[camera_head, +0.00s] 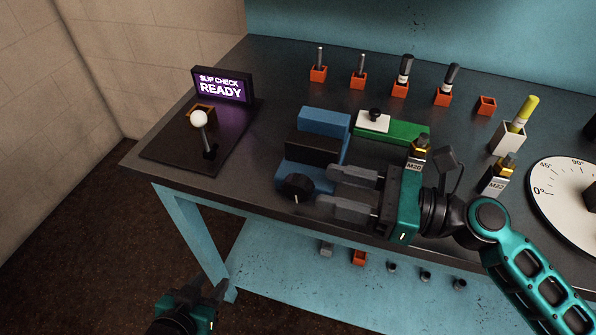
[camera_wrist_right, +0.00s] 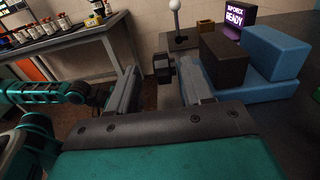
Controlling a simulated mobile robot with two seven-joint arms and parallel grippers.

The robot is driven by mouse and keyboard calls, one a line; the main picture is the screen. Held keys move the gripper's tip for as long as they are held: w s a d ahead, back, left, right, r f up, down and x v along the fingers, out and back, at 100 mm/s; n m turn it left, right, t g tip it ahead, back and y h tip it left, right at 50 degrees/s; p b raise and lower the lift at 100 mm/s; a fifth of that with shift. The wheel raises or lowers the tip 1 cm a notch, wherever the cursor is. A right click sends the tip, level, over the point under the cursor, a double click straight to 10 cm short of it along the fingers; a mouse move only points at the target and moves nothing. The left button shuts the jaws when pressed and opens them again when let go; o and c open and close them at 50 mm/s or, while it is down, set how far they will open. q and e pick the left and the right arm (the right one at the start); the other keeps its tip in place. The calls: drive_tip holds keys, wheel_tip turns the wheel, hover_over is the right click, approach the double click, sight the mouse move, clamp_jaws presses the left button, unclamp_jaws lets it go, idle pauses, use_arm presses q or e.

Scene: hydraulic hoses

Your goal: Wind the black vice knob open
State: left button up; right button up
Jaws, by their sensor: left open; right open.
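The black vice knob (camera_head: 297,188) is a round dial with a pale mark, on the front of the blue vice (camera_head: 323,121) with its dark block (camera_head: 312,151). My right gripper (camera_head: 330,190) is open, its two grey fingers pointing left at the knob from its right side. In the right wrist view the knob (camera_wrist_right: 162,66) shows between and just beyond the open fingertips (camera_wrist_right: 160,82); I see no contact. My left gripper (camera_head: 207,287) is open and empty, low in front of the bench, away from the vice.
A lit "SLIP CHECK READY" sign (camera_head: 222,87) and a white-balled lever (camera_head: 199,119) stand left of the vice. A green block (camera_head: 405,130) and fittings marked M20 (camera_head: 415,155) and M22 (camera_head: 494,180) are to its right. Several orange holders line the back.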

sight(303, 180)
drive_tip(key=x, duration=0.6)
drive_tip(key=shift+a+p, duration=0.2)
drive_tip(key=shift+p, duration=0.1)
clamp_jaws()
